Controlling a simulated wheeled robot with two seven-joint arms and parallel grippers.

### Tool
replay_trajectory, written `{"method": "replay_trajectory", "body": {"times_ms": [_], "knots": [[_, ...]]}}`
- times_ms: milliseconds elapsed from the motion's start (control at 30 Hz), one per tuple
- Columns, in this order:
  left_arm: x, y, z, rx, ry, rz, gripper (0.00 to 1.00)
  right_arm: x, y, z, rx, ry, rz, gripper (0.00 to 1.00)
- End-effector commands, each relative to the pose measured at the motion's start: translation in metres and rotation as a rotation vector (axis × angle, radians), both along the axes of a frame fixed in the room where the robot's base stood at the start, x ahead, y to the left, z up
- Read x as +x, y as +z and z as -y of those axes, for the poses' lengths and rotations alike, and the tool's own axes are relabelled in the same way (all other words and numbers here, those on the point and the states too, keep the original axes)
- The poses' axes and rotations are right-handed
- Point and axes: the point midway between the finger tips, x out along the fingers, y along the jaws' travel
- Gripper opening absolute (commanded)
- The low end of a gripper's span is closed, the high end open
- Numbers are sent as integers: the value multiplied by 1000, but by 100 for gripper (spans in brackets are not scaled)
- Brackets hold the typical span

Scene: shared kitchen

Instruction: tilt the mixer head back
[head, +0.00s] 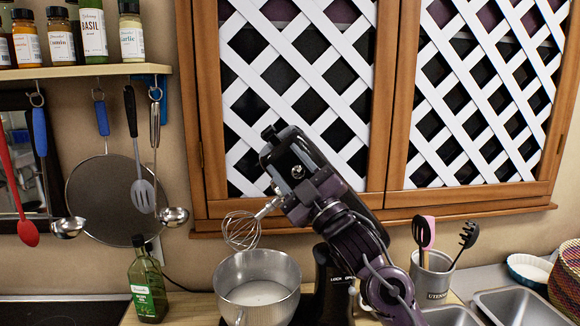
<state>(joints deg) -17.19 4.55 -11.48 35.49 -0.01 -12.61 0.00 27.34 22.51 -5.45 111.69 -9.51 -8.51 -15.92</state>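The black stand mixer's head (285,150) is tilted back, its front end raised to the upper left. A wire whisk (242,230) hangs from it at a slant, above the rim of the steel bowl (256,285), which holds something white. The mixer's base (330,285), marked with lock and open lettering, stands right of the bowl. My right gripper (300,196) is against the near side of the head by the whisk's mount. My arm hides part of the head and hinge. Its fingers blend with the dark head, so their opening is unclear. My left gripper is out of view.
An oil bottle (148,285) stands left of the bowl. A utensil crock (432,275) and metal pans (515,305) are on the right. Lattice-door cabinets (300,90) are close behind the raised head. Ladles, spoons and a round strainer (105,200) hang at left.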

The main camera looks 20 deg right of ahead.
Motion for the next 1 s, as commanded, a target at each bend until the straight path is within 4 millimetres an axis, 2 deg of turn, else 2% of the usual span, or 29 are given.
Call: {"method": "replay_trajectory", "body": {"times_ms": [233,400,633,1000], "knots": [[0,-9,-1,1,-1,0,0,-8,-9,4,-1,-2,0,45],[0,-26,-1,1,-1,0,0,-31,-28,13,-3,-2,-1,45],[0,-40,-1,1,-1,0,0,-56,-41,23,-1,-1,-1,45],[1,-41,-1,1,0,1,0,-61,-41,24,0,0,0,45]]}}
